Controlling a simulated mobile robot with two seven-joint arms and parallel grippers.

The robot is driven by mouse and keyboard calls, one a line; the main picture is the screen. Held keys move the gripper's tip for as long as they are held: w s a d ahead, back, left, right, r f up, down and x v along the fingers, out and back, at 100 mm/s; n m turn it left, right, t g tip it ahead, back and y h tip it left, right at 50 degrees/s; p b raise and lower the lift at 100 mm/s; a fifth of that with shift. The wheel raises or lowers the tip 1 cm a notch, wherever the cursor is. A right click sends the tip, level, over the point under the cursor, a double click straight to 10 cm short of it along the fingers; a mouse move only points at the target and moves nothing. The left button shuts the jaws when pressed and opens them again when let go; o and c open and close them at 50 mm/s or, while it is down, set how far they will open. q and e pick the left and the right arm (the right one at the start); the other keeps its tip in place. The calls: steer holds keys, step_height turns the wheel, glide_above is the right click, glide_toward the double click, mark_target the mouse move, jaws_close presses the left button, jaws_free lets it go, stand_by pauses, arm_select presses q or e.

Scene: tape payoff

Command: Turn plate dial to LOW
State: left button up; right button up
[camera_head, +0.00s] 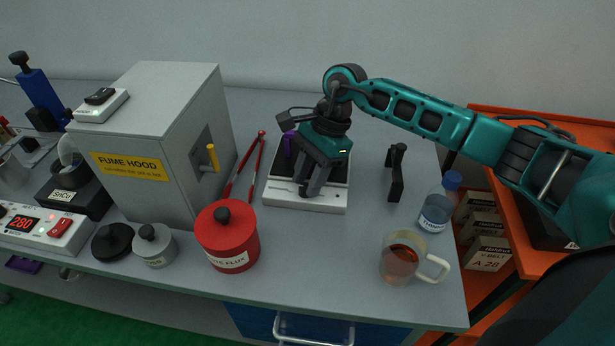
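A white plate unit (325,205) with a black top stands near the middle of the bench. A small dark dial (303,191) appears to sit on its front edge; its setting and any LOW mark are too small to read. My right gripper (309,188) reaches down over the plate from above, with its two fingertips at the dial. The fingers partly hide the dial and the black top. I cannot tell whether they grip the dial or only stand around it. My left gripper is not in view.
The grey fume hood (150,175) and red pliers (250,165) are left of the plate. A red flux jar (232,245) stands front left. A glass mug (398,262), a water bottle (438,205) and a black stand (396,172) are on the right.

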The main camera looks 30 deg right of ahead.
steer(key=shift+a+f, duration=0.15)
steer(key=shift+f, duration=0.25)
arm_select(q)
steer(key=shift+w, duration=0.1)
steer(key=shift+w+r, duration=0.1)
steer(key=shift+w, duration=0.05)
arm_select(e)
steer(key=shift+c, duration=0.2)
jaws_close()
